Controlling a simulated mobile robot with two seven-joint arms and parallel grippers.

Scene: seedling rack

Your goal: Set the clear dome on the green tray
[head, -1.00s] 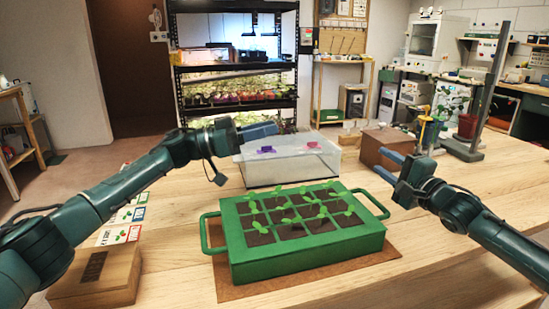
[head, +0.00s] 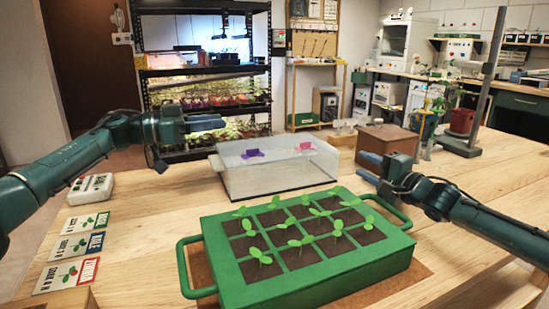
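The clear dome (head: 270,179) is a see-through box-shaped cover with a purple and a pink handle on top. It stands on the table just behind the green tray. The green tray (head: 228,281) holds several dark soil cells with small seedlings, and has a loop handle at each end. It has no cover on it. My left gripper (head: 190,146) is open and empty, left of the dome and apart from it. My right gripper (head: 369,170) is open and empty, right of the dome and near the tray's back right corner.
A brown mat (head: 420,272) lies under the tray. Seed cards (head: 83,246) and a white device (head: 91,189) lie at left. A brown box (head: 387,138) and a stand with a grey post (head: 483,90) are at back right. Bare table lies left of the dome.

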